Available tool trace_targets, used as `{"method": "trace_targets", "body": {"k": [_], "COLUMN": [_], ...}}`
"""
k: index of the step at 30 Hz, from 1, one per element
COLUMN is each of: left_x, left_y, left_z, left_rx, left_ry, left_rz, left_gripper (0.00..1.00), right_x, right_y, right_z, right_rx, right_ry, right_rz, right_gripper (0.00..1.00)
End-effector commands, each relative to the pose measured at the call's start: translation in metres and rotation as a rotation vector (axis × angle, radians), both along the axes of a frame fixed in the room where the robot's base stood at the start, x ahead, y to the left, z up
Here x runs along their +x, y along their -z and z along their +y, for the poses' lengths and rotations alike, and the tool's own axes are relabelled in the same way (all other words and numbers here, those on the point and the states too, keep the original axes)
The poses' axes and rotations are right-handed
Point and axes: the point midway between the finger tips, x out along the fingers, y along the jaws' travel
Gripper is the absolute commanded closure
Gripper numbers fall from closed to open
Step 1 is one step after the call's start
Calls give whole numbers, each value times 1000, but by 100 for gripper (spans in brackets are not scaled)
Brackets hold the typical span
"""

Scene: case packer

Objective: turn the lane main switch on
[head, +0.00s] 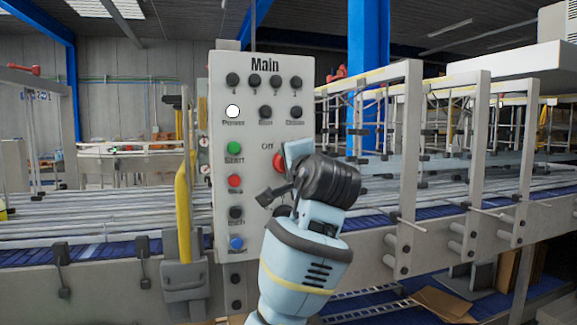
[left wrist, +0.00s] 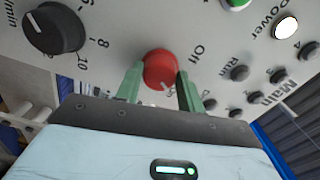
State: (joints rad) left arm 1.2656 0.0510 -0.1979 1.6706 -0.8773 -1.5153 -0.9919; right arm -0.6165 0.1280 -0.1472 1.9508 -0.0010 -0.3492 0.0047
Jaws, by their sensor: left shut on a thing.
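The lane main switch is a red rotary knob (head: 279,162) on the grey panel headed "Main" (head: 222,75). It sits just below and right of the word "Off" and is partly hidden by my left gripper (head: 282,175). In the left wrist view the red knob (left wrist: 160,66) lies between the two green fingers of my left gripper (left wrist: 160,88), which are shut on its sides. A small white pointer mark shows on the knob's lower edge in that view; the label beside it is too covered to read surely. My right gripper is in neither view.
A white lamp (head: 232,111) above "Power" is bright. Green (head: 234,148), red (head: 235,181) and blue (head: 237,243) buttons line the panel's left side. A black dial (left wrist: 54,28) is near the knob. Conveyor rails (head: 470,190) and a yellow post (head: 184,210) flank the panel.

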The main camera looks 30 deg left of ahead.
Motion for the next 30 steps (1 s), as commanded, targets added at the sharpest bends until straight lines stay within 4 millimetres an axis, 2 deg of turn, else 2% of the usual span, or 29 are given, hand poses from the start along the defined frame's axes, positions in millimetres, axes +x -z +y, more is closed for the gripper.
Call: {"method": "trace_targets", "body": {"k": [12,29,30], "left_x": [0,0,0], "left_y": [0,0,0], "left_z": [0,0,0], "left_rx": [121,138,138], "left_ry": [0,0,0], "left_rz": [143,163,163], "left_gripper": [85,85,57], "right_x": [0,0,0], "right_y": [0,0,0], "right_z": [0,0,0], "right_rx": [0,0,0], "right_ry": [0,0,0], "right_rz": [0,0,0], "right_gripper": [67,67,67]}}
